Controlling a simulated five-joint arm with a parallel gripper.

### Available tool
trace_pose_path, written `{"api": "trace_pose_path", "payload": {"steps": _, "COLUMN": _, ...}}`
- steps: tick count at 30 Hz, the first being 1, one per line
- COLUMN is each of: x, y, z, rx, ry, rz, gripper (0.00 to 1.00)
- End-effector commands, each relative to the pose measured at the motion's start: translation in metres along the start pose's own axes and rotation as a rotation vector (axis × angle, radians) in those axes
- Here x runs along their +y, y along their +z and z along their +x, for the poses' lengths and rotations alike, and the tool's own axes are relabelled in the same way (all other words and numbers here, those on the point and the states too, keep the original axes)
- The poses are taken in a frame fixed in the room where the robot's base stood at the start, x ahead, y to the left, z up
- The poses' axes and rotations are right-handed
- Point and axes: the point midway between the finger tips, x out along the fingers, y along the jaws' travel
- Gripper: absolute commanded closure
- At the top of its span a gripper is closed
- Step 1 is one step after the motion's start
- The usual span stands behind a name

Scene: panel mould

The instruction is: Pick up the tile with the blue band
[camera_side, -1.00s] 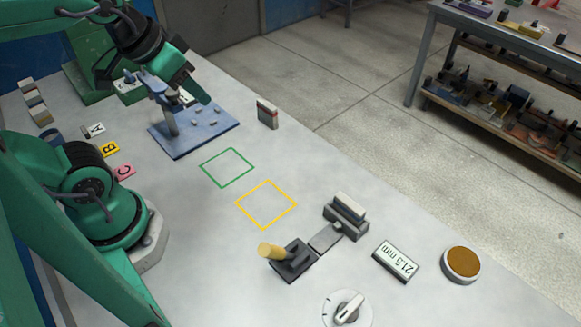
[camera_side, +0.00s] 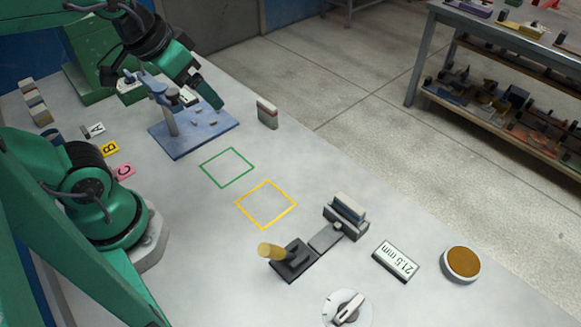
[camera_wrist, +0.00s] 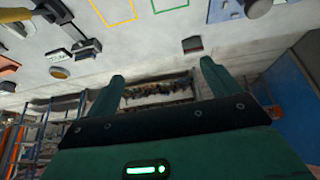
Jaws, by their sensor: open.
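A pale tile with a dark bluish band (camera_side: 349,206) stands in a grey clamp (camera_side: 343,223) with a yellow-handled lever, right of the middle in the side view. Another pale tile with a red band (camera_side: 267,113) stands alone near the table's far edge. This second tile also shows in the wrist view (camera_wrist: 192,44), beyond and between the fingertips, nearer the right one. My gripper (camera_wrist: 163,76) is open and empty. In the side view it (camera_side: 207,92) is above the blue base plate's back side, left of the red-banded tile and far from the clamp.
A blue fixture (camera_side: 192,135) with a post stands below my gripper. Green (camera_side: 227,167) and yellow (camera_side: 266,204) outlined squares are empty. A 21.5 mm display (camera_side: 396,262), brown round pad (camera_side: 461,263) and dial (camera_side: 346,308) sit at front right. Lettered cards and blocks lie left.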

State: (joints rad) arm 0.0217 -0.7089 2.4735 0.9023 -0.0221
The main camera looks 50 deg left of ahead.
Motion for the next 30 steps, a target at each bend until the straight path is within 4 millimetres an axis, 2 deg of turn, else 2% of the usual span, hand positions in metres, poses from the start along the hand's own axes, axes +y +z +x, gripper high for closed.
{"api": "trace_pose_path", "payload": {"steps": 5, "x": 0.014, "y": -0.017, "z": 0.007, "rx": -0.043, "ry": 0.021, "rz": 0.0, "gripper": 0.11}}
{"api": "trace_pose_path", "payload": {"steps": 14, "x": 0.051, "y": -0.051, "z": 0.029, "rx": -0.142, "ry": 0.053, "rz": -0.008, "gripper": 0.11}}
{"api": "trace_pose_path", "payload": {"steps": 21, "x": 0.09, "y": -0.073, "z": 0.054, "rx": -0.219, "ry": 0.064, "rz": -0.011, "gripper": 0.11}}
{"api": "trace_pose_path", "payload": {"steps": 30, "x": 0.146, "y": -0.087, "z": 0.094, "rx": -0.317, "ry": 0.057, "rz": -0.01, "gripper": 0.11}}
